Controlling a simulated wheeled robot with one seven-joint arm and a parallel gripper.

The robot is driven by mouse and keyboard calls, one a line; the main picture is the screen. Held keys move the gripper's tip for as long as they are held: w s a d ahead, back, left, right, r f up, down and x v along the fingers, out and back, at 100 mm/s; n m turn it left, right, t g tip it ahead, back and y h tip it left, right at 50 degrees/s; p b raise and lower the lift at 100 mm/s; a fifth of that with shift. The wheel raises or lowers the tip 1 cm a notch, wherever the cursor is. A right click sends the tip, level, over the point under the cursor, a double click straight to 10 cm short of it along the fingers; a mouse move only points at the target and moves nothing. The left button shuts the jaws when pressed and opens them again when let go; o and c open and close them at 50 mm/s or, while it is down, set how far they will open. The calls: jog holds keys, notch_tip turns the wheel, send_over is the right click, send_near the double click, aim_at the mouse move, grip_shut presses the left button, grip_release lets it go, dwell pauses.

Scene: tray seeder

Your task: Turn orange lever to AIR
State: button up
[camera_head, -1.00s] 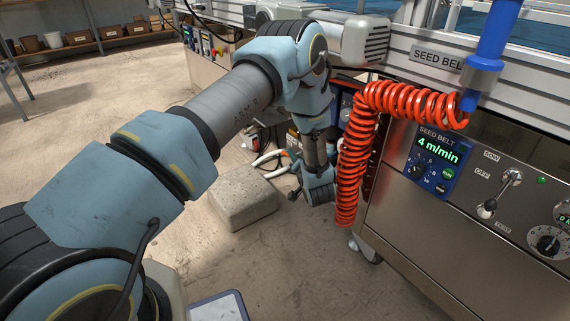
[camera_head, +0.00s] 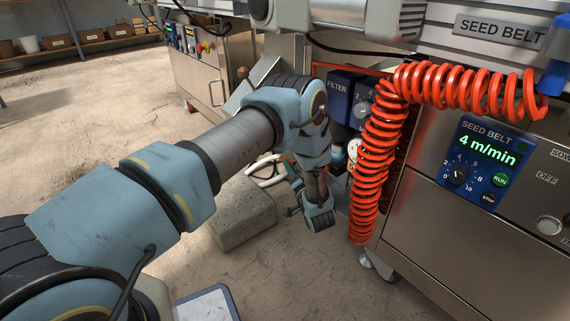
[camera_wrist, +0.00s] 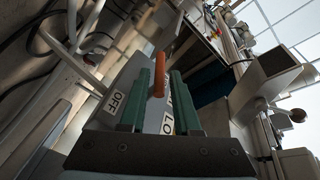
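The orange lever (camera_wrist: 158,74) shows in the wrist view on a grey panel, between and just beyond my fingertips. A white OFF label (camera_wrist: 116,101) is left of my fingers, and a label starting with LO (camera_wrist: 180,122) is at the right finger, partly hidden. I cannot read an AIR label. My gripper (camera_wrist: 160,71) has two green fingers spread apart, with the lever in the gap; I cannot tell whether they touch it. In the head view my gripper (camera_head: 319,219) hangs low beside the red coiled hose, and I cannot make out the lever there.
The red coiled hose (camera_head: 372,165) hangs close to the right of my gripper. The steel seed belt cabinet (camera_head: 440,240) stands to the right. A blue FILTER box (camera_head: 342,95) is behind my arm. A concrete block (camera_head: 243,214) lies on the floor; bare floor is at left.

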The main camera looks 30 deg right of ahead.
jog(key=shift+w+d+b, duration=0.2)
jog(key=shift+w+b, duration=0.15)
jog(key=shift+w, duration=0.95)
jog(key=shift+w+d+b, duration=0.15)
jog(key=shift+w+b, duration=0.2)
jog(key=shift+w, duration=0.9)
grip_shut()
